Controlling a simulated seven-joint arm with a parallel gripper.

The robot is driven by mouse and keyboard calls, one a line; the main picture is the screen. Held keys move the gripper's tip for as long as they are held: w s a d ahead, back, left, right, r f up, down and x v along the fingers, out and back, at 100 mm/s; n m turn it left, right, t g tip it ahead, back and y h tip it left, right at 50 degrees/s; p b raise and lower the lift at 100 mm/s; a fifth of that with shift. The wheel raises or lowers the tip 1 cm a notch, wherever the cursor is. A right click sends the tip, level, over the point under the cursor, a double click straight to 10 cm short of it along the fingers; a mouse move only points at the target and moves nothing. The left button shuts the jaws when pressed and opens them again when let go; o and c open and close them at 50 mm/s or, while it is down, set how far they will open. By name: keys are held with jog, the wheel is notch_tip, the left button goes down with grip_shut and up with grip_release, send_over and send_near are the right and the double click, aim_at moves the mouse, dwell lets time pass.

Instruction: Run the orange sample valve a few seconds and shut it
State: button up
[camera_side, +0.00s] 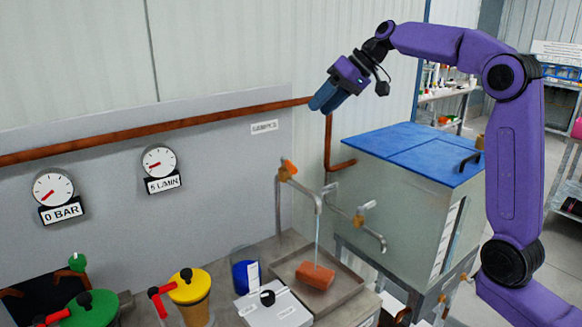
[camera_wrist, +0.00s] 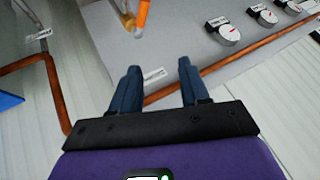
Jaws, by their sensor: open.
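The orange sample valve (camera_side: 288,169) sits on a grey pipe with a curved spout at the panel's right end. A thin stream of water (camera_side: 317,235) falls from the spout onto a reddish-orange block (camera_side: 314,275) in a shallow grey tray (camera_side: 350,285). My gripper (camera_side: 327,100) is raised above and to the right of the valve, apart from it. In the wrist view, my gripper (camera_wrist: 158,78) is open with nothing between its blue fingers. The orange handle (camera_wrist: 143,12) shows at the top edge there, beyond the fingers, partly cut off.
A second tap (camera_side: 360,217) stands right of the tray, by a tank with a blue lid (camera_side: 415,145). A blue container (camera_side: 244,270) and white box (camera_side: 275,308) are left of the tray. A copper pipe (camera_side: 150,130) crosses the panel. Space around my gripper is clear.

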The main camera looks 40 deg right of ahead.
jog(key=w+a+r+m+t, duration=0.1)
jog(key=a+r+m+t, duration=0.15)
jog(key=a+t, duration=1)
jog(key=s+d+f+m+g+h, duration=0.1)
jog(key=s+m+h, duration=0.1)
jog(key=s+h, duration=0.35)
jog(key=s+f+m+h, duration=0.2)
jog(key=s+m+h, duration=0.1)
jog(key=s+h, duration=0.25)
send_near(291, 163)
jog(key=shift+f+x, duration=0.15)
jog(key=shift+x, duration=1.5)
jog(key=shift+f+x, duration=0.15)
jog(key=shift+x, duration=1.5)
jog(key=shift+f+x, duration=0.15)
jog(key=shift+x, duration=1.5)
jog(key=shift+a, duration=0.1)
grip_shut()
